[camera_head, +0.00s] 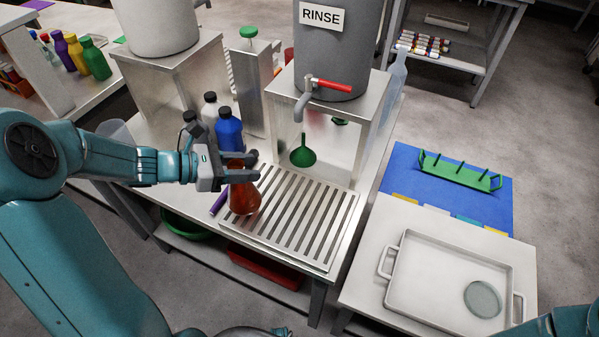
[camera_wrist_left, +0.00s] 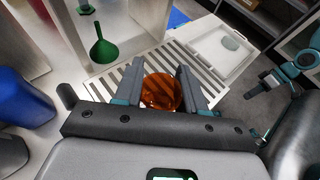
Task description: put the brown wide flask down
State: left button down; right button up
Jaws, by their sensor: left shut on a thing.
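The brown wide flask (camera_head: 244,197) is see-through amber-brown and looks upright at the left end of the slatted metal drain rack (camera_head: 312,228). I cannot tell if its base touches the slats. My left gripper (camera_head: 247,167) is shut on the flask near its top. In the left wrist view the flask (camera_wrist_left: 160,92) sits between the two dark fingers, with the slats behind it. My right gripper (camera_wrist_left: 277,78) shows small and dark at the right of the left wrist view. Its jaws are too small to read. Only part of my right arm shows in the head view's lower right corner.
A blue bottle (camera_head: 229,130) stands close behind my left gripper. A white tray (camera_head: 405,262) with a glass dish lies on the right table. The rack's middle and right are clear.

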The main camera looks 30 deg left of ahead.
pick_arm(q)
jog(key=r+x, duration=0.1)
jog(key=x, duration=1.3)
jog(key=shift+w+d+r, duration=0.25)
jog(key=shift+w+d, duration=0.1)
jog(key=shift+d, duration=0.05)
jog(key=shift+s+f+b, duration=0.1)
jog(key=shift+b, duration=0.2)
jog(key=c, duration=0.6)
grip_release()
jog(key=shift+c, duration=0.2)
